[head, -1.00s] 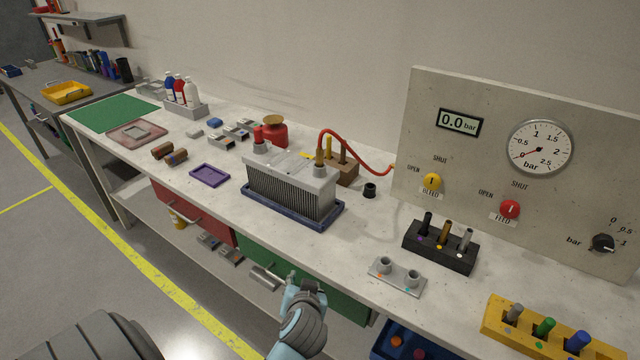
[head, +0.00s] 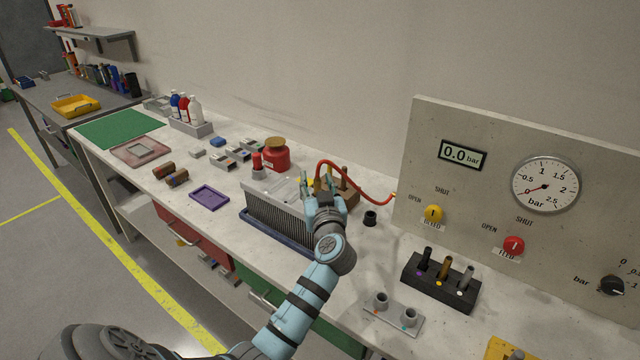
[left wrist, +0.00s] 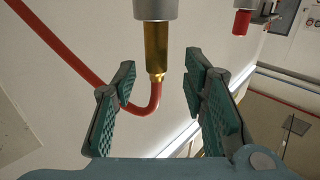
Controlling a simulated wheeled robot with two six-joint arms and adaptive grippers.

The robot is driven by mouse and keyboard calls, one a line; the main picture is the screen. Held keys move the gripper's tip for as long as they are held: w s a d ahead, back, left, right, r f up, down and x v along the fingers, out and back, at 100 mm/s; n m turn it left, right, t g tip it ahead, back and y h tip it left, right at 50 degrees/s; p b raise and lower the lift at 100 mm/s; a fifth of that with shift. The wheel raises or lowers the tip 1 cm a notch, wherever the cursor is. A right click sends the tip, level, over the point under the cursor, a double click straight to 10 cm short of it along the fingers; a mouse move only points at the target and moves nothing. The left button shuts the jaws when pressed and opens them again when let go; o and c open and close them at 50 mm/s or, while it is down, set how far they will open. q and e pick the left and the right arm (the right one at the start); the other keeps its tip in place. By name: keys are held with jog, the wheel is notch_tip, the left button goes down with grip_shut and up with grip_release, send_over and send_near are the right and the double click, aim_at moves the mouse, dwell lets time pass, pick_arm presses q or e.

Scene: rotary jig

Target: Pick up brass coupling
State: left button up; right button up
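The brass coupling (left wrist: 156,52) fills the upper middle of the left wrist view. One end meets a grey cylindrical port (left wrist: 155,9) and a red hose (left wrist: 148,108) bends away from the other end. My left gripper (left wrist: 160,82) is open, with its green-padded fingers on either side of the coupling and hose, with visible gaps. In the head view my left gripper (head: 322,193) is at the right end of the grey finned block (head: 270,215) and hides most of the coupling. My right gripper is not in view.
A red plug (left wrist: 242,21) is on the block's other port. A brown holder (head: 349,199) with upright pins stands just behind my gripper.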

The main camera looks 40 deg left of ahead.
pick_arm(q)
jog(key=shift+w+a+f, duration=0.2)
jog(key=shift+w+a, duration=0.05)
jog(key=shift+w, duration=0.35)
jog(key=shift+w+a+f, duration=0.2)
jog(key=shift+w+a, duration=0.05)
jog(key=shift+w, duration=0.3)
jog(key=shift+s+a+r, duration=0.1)
jog(key=shift+s+r, duration=0.05)
jog(key=shift+s, duration=0.2)
jog(key=c, duration=0.4)
jog(key=shift+s+r, duration=0.15)
jog(key=shift+s, duration=0.1)
grip_shut()
jog(key=shift+w, duration=0.15)
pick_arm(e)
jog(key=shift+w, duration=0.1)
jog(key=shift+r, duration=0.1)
